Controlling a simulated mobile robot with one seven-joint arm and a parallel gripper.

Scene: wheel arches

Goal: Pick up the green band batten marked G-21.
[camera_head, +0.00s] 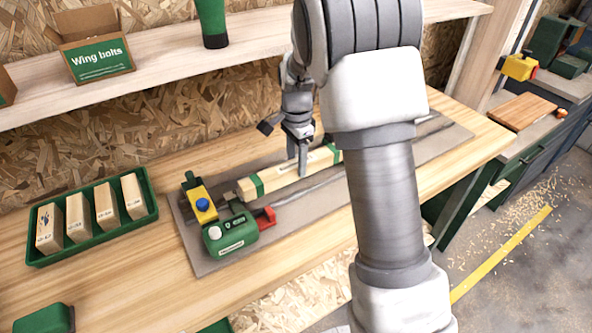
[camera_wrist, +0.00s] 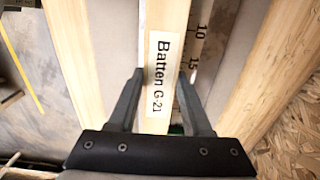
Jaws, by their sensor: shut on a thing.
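The batten (camera_head: 275,178) is a pale wooden bar with green bands near its ends, lying across the grey mat on the workbench. In the wrist view the batten (camera_wrist: 174,25) runs between my fingers, and its white label reads "Batten G-21". My gripper (camera_head: 302,170) is at the middle of the batten, pointing down, with its fingers on either side of it. In the wrist view my gripper (camera_wrist: 161,75) is shut on the batten at the label.
A green tool (camera_head: 230,236) with a red part and a yellow block with a blue knob (camera_head: 201,204) lie just left of the batten. A green tray (camera_head: 150,197) of wooden blocks stands further left. A shelf (camera_head: 180,70) with a "Wing bolts" box (camera_head: 97,50) hangs above.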

